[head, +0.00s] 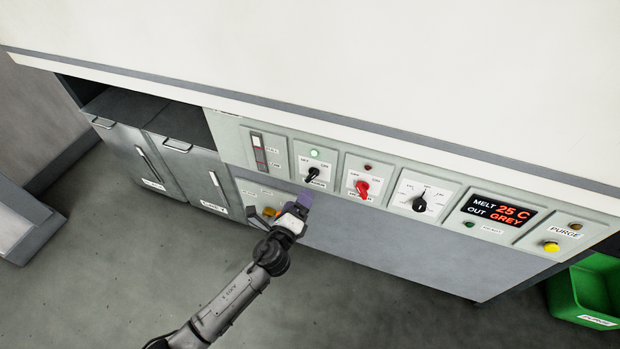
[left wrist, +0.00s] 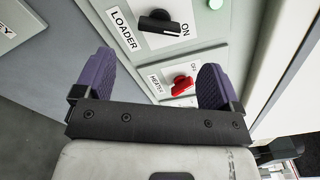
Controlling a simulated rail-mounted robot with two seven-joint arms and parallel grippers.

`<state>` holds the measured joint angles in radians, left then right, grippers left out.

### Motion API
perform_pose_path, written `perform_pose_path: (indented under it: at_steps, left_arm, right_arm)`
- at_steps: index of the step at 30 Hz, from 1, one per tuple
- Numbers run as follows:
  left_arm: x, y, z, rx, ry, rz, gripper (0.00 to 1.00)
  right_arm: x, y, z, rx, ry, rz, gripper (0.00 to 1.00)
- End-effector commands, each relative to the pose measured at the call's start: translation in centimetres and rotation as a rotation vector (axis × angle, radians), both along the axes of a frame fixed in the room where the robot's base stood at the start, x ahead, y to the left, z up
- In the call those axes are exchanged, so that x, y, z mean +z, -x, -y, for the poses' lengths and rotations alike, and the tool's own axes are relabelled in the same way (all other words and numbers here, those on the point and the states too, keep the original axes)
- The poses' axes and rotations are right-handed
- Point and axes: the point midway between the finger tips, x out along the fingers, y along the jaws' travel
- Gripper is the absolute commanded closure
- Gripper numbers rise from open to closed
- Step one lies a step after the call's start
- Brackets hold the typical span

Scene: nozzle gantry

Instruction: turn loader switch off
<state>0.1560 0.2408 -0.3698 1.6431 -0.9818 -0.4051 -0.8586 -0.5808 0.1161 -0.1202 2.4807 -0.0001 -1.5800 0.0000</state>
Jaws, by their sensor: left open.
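The loader switch (head: 313,174) is a black rotary knob on a pale panel. It points up and right toward ON, and the green lamp (head: 314,153) above it looks lit. In the left wrist view the knob (left wrist: 160,22) shows beyond the fingers, beside its LOADER label, with its white mark toward ON. My left gripper (head: 304,201) is just below the knob in the head view. Its purple fingers (left wrist: 155,78) are apart, with nothing between them, and the knob appears clear of them. My right gripper is not in view.
A red heater knob (head: 362,188) sits right of the loader switch and also shows in the left wrist view (left wrist: 181,86). Further right are a black dial (head: 419,204), a display (head: 497,213) and a yellow purge button (head: 551,246). A green bin (head: 588,289) stands at the right.

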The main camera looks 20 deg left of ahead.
Motion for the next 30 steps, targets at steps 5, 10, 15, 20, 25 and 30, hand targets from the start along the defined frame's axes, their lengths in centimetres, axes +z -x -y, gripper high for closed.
perform_pose_path:
  at_steps: [5,10,15,20,25,30]
  left_arm:
    - [-0.2,-3.6,0.0,0.001,0.001,0.003,0.11]
    - [-0.2,-6.4,0.0,0.0,0.002,0.001,0.11]
    - [-0.2,-8.4,-0.1,0.002,0.002,0.001,0.11]
    - [-0.1,-9.4,-0.1,0.001,0.003,0.0,0.11]
    - [0.0,-9.8,-0.1,0.001,0.003,0.0,0.11]
    - [0.0,-9.8,-0.1,0.001,0.003,0.0,0.11]
  right_arm:
    - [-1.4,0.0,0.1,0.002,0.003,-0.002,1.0]
    - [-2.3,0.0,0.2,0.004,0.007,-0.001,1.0]
    - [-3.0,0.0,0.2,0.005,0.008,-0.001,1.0]
    - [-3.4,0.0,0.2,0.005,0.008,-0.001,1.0]
    - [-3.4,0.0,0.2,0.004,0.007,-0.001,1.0]
    - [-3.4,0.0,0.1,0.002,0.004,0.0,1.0]
